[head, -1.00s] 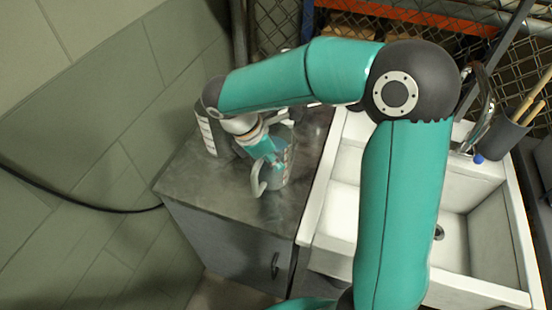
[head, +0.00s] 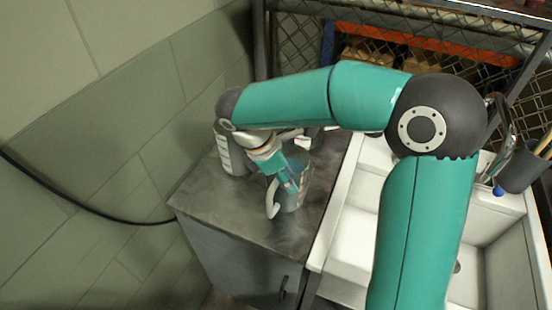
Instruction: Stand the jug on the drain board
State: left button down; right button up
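My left gripper is not in view.
A white sink (head: 352,235) adjoins the worktop on the right, partly hidden by my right arm. A grey container with white markings (head: 226,152) stands at the worktop's back left. A dark cup with sticks (head: 520,168) is at far right. The worktop's front left is bare.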

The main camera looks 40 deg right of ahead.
jog(key=v, duration=1)
jog(key=shift+s+d+f, duration=0.1)
jog(key=shift+s, duration=0.05)
